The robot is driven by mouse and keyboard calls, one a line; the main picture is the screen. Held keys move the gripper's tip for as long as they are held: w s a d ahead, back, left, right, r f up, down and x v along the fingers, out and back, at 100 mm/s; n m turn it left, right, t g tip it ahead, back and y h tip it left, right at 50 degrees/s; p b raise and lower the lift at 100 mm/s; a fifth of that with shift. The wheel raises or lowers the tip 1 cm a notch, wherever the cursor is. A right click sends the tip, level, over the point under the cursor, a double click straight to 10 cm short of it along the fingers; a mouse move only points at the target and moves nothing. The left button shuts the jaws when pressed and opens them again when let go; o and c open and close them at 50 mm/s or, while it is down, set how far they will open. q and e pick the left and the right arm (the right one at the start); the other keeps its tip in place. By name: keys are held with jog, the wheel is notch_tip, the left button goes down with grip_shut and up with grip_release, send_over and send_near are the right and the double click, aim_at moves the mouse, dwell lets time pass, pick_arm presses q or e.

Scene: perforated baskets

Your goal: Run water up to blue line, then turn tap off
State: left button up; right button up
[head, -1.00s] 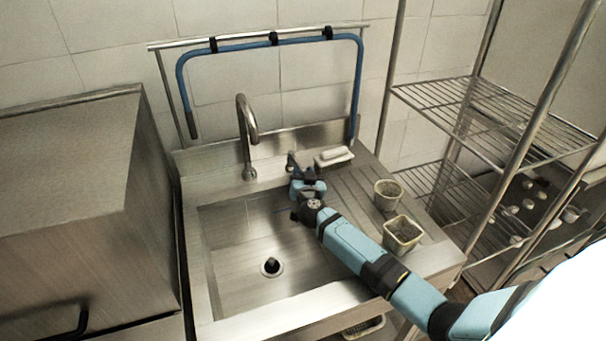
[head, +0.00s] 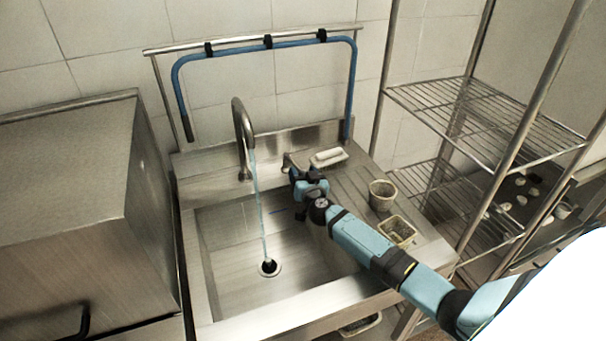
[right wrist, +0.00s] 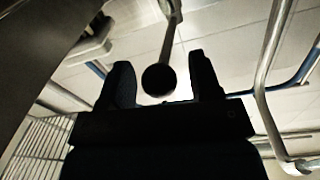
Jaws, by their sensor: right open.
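The tap spout (head: 242,122) curves over the steel sink (head: 212,262). A thin pale-blue stream of water (head: 258,205) falls from it to the drain (head: 269,267), where a dark piece sits. I cannot make out a standing water level. A short blue line (head: 279,212) shows on the sink's back wall. The tap lever (head: 289,160) is behind the sink, right of the spout. My right gripper (head: 294,175) is at the lever, open. In the right wrist view, the lever's dark round end (right wrist: 158,80) shows between its spread fingers, without visible clamping. My left gripper is out of view.
A soap dish (head: 328,158) stands behind the drainboard. Two small containers, one round (head: 382,195) and one square (head: 397,233), stand right of my arm. A wire rack (head: 470,110) stands right, a steel cabinet (head: 65,190) left. A blue hose (head: 265,44) hangs behind.

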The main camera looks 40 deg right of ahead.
jog(key=shift+s, duration=0.1)
jog(key=shift+s+a, duration=0.15)
jog(key=shift+s, duration=0.2)
jog(key=p+v, duration=0.2)
jog(key=v, duration=1.1)
